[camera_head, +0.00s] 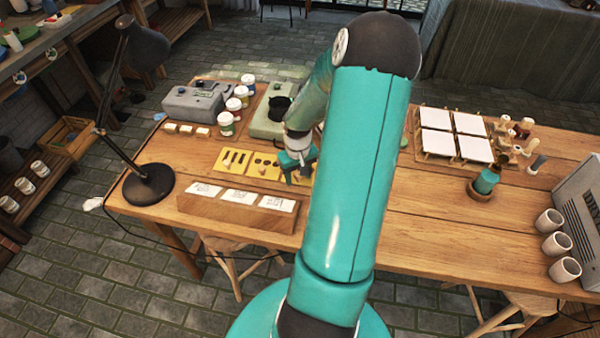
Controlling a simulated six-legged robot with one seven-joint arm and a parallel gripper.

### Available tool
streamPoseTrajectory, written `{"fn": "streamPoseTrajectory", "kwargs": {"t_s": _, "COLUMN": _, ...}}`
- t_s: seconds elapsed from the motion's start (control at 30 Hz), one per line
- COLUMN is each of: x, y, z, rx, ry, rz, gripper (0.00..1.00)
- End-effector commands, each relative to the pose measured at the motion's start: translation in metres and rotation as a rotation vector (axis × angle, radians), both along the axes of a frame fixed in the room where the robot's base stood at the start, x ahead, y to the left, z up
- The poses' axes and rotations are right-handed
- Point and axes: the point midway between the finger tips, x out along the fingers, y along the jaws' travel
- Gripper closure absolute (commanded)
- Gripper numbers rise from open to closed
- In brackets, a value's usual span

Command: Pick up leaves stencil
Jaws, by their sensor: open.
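Yellow stencils lie in a row on the wooden table. The left stencil (233,150) has dark bar-like cut-outs, and the middle stencil (252,172) has dark rounded ones. A third stencil (307,181) shows only in part at the right end, behind my gripper and arm. Its pattern is hidden, so I cannot tell whether it is the leaves one. My gripper (297,176) is open and points down over this right end of the row. Nothing shows in its jaws. I cannot tell whether it touches the stencil.
A wooden holder (232,213) with white sketch cards stands in front of the stencils. Behind are a green-grey device (266,122), paint jars (227,124) and a grey box (194,103). A black lamp (148,184) stands left. White square tiles (436,118) lie right.

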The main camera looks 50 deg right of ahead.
Motion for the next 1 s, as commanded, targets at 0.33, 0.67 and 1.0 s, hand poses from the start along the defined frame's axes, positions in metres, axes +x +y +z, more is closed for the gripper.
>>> {"fn": "streamPoseTrajectory", "kwargs": {"t_s": 0.33, "x": 0.000, "y": 0.000, "z": 0.000, "rx": 0.000, "ry": 0.000, "rz": 0.000, "gripper": 0.99}}
{"fn": "streamPoseTrajectory", "kwargs": {"t_s": 0.67, "x": 0.000, "y": -0.001, "z": 0.006, "rx": -0.001, "ry": 0.000, "rz": -0.002, "gripper": 0.99}}
{"fn": "streamPoseTrajectory", "kwargs": {"t_s": 1.0, "x": -0.014, "y": -0.019, "z": 0.057, "rx": -0.006, "ry": -0.001, "rz": -0.008, "gripper": 0.99}}
